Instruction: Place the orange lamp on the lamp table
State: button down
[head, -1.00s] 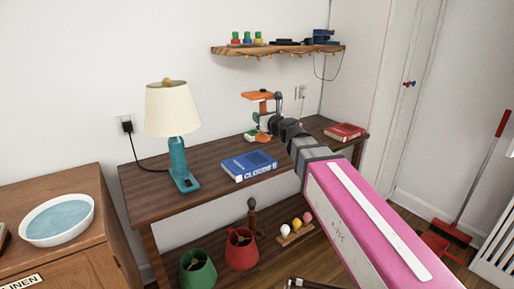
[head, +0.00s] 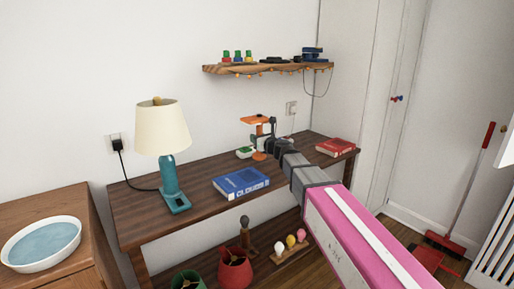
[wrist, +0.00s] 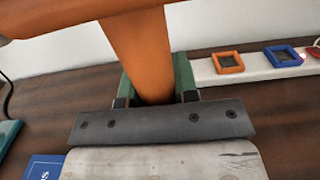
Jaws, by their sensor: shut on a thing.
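The orange lamp (head: 256,120) is upright over the back of the dark wooden table (head: 200,222) in the head view, with a flat orange head and a round base (head: 258,156). The base is at or just above the tabletop; I cannot tell if it touches. My gripper (head: 263,143) is shut on its stem. In the wrist view the thick orange stem (wrist: 142,50) stands between the green fingers of my gripper (wrist: 155,85); its base is hidden there.
A blue book (head: 240,183) lies left of my arm, and a teal lamp (head: 170,185) stands at the table's left. A red book (head: 336,148) lies at the right. A white power strip (wrist: 285,72) is beside the stem. A shelf (head: 270,68) hangs above.

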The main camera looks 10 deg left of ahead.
jog(key=shift+f, duration=1.95)
jog(key=shift+f, duration=0.1)
jog(key=c, duration=0.9)
grip_release()
